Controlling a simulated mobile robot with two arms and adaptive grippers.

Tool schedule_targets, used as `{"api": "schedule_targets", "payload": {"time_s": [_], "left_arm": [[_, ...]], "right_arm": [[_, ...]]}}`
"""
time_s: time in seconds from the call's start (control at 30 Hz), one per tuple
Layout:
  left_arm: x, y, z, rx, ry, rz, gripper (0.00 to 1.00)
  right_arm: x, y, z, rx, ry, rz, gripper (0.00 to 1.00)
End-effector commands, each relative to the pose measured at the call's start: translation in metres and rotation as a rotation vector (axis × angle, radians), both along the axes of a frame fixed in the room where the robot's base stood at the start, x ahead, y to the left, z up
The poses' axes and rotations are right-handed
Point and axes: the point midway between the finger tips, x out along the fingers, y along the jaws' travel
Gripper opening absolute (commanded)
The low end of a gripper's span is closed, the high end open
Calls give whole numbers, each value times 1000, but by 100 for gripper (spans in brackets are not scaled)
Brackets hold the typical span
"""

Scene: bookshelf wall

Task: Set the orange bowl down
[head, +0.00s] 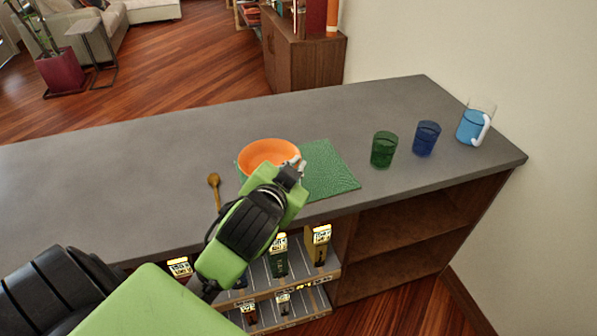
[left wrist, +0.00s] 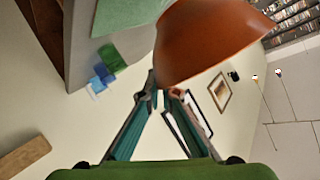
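The orange bowl (head: 268,152) is upright over the green mat (head: 330,172) on the grey counter top. My left gripper (head: 297,165) is at the bowl's near right rim. In the left wrist view, the fingertips (left wrist: 165,92) close on the rim of the bowl (left wrist: 210,42), with the mat (left wrist: 128,14) beside it. My arm hides part of the bowl's near side and mat, and I cannot tell whether the bowl touches the mat. My right gripper is not in view.
A green glass (head: 384,149), a blue glass (head: 426,138) and a light blue mug (head: 473,127) stand right of the mat. The counter's left and back are clear. Boxed items fill shelves below.

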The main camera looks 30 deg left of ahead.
Motion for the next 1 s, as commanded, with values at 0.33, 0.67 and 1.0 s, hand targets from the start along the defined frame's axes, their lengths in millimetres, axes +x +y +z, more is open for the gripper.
{"api": "schedule_targets", "payload": {"time_s": [0.33, 0.67, 1.0], "left_arm": [[62, 34, -28, 5, 1, 0, 0], [103, 55, -80, 4, -1, -2, 0], [111, 59, -115, 1, 3, -3, 0]], "right_arm": [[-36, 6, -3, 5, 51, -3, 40], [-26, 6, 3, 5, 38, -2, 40], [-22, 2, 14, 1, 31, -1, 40]]}}
